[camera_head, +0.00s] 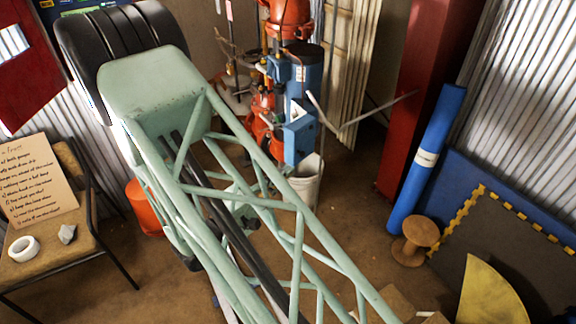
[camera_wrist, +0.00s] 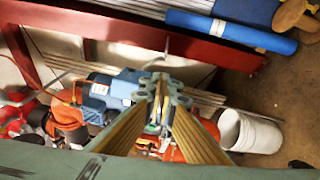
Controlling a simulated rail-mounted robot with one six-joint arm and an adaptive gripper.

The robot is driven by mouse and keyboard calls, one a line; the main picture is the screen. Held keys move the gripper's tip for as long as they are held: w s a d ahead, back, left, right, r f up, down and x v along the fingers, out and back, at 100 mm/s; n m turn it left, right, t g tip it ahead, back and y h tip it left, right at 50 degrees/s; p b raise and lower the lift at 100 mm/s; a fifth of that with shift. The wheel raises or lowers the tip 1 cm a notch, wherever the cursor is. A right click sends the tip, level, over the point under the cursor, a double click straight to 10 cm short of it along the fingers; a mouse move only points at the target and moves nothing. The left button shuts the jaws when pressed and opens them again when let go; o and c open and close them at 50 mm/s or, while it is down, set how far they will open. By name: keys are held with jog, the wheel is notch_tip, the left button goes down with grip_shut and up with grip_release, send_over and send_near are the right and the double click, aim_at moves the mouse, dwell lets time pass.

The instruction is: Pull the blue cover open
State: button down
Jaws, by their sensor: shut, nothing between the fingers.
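A blue box-like unit (camera_head: 303,75) is mounted among the orange-red pipework at the back centre, with a smaller blue piece (camera_head: 299,138) below it. I cannot tell which part is the cover or whether it stands ajar. In the wrist view blue parts (camera_wrist: 108,88) lie just left of my gripper (camera_wrist: 161,80). My gripper's fingers are together and empty. They overlap the edge of the blue parts in the picture; I cannot tell whether they touch. In the head view my arm hides the gripper.
A white bucket (camera_head: 306,182) stands below the pipework. A red column (camera_head: 425,90) and a blue roll (camera_head: 427,160) are to the right, with a wooden spool (camera_head: 414,241). A chair (camera_head: 62,245) holds a note board at left. An orange bucket (camera_head: 146,205) is partly behind my arm.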

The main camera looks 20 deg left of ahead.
jog(key=s+d+p, duration=0.1)
jog(key=s, duration=0.5)
jog(key=shift+d, duration=0.3)
jog(key=shift+w, duration=0.1)
